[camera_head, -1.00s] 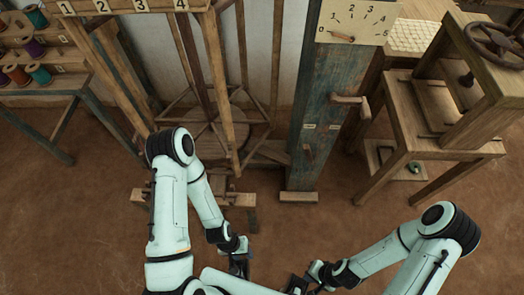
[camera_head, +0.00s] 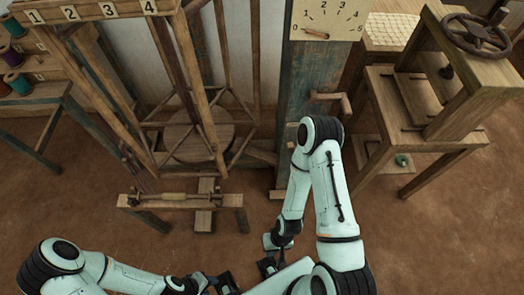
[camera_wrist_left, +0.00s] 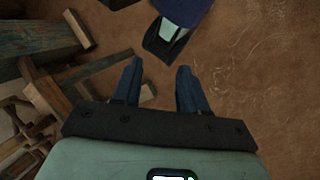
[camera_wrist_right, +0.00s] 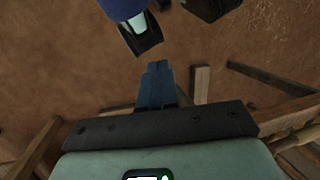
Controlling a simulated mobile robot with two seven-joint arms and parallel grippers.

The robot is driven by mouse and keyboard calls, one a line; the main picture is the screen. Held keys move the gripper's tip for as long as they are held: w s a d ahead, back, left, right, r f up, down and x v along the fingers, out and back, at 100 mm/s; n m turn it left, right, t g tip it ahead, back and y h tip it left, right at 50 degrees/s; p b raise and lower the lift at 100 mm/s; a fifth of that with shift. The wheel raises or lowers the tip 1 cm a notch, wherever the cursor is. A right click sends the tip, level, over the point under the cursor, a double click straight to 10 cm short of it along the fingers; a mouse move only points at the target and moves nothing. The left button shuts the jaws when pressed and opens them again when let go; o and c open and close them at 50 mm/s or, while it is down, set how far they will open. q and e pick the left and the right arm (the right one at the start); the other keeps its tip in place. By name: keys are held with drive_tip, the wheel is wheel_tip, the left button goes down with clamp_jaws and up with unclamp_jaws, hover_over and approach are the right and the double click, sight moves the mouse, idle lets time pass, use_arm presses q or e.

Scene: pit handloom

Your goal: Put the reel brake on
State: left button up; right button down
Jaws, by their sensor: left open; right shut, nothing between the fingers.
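The wooden reel frame (camera_head: 208,135) stands upright behind a low bench (camera_head: 150,203), with a round disc (camera_head: 196,140) at its foot. Right of it is a blue-grey post (camera_head: 302,80) with a dial (camera_head: 330,28) marked 0 to 5, its pointer near 0. A wooden handle (camera_head: 330,97) sticks out of the post. I cannot tell which part is the reel brake. My left gripper (camera_head: 223,281) is open and empty; its spread fingers show in the left wrist view (camera_wrist_left: 157,82). My right gripper (camera_head: 268,267) is shut and empty; its closed fingers show in the right wrist view (camera_wrist_right: 158,78).
A wooden stand with a handwheel (camera_head: 483,36) is at the right. A spool rack (camera_head: 35,95) stands at the left. A beam numbered 1 to 4 (camera_head: 95,11) crosses the upper left. The brown floor (camera_head: 440,240) is clear at the lower right.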

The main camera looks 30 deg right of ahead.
idle(0.3)
drive_tip(key=w+d+f+n+t+h+b, duration=0.35)
drive_tip(key=w+b, duration=0.25)
drive_tip(key=w, duration=0.3)
drive_tip(key=w+d+f+n+t+h+b, duration=0.3)
drive_tip(key=w+d+t+h+b, duration=0.2)
drive_tip(key=w, duration=0.5)
use_arm(q)
drive_tip(key=w+a+f+t+b, duration=0.1)
drive_tip(key=w+f+b, duration=0.2)
drive_tip(key=f, duration=0.3)
drive_tip(key=w+a+f+t+y+b, duration=0.1)
drive_tip(key=w+a+f+b, duration=0.1)
drive_tip(key=f, duration=0.5)
drive_tip(key=w+a+f+n+t+b, duration=0.1)
drive_tip(key=w+f+t+b, duration=0.1)
drive_tip(key=f, duration=0.5)
drive_tip(key=shift+w+a+b, duration=0.4)
drive_tip(key=shift+w+b, duration=0.45)
drive_tip(key=shift+w, duration=0.15)
use_arm(e)
drive_tip(key=w+r+n+t+h, duration=0.2)
drive_tip(key=w+r+n+h, duration=0.3)
drive_tip(key=r+h, duration=0.6)
drive_tip(key=shift+w+d+r, duration=0.4)
drive_tip(key=shift+r, duration=0.25)
